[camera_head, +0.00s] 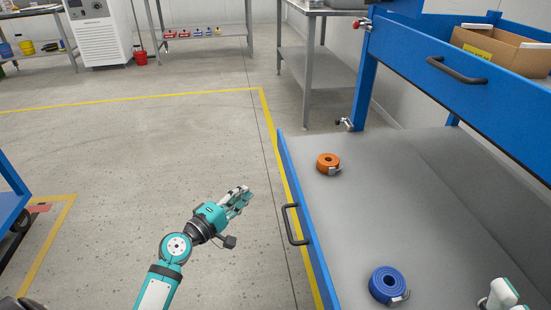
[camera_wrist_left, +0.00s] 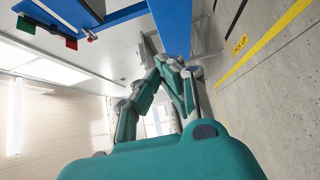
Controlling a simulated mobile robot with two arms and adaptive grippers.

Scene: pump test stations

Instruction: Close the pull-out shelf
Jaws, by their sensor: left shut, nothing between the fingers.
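The pull-out shelf (camera_head: 385,225) is extended under a blue upper drawer. It has a grey surface, a blue front edge and a black bar handle (camera_head: 294,224). A white and teal part, seemingly of my right gripper (camera_head: 500,294), shows over the shelf at the bottom right, mostly cut off.
The blue upper drawer (camera_head: 475,95) has a black handle and holds a cardboard box (camera_head: 500,48). A metal table (camera_head: 315,60) stands behind the shelf. A blue frame (camera_head: 12,205) is at the left edge. The concrete floor left of the shelf is clear, with yellow lines.

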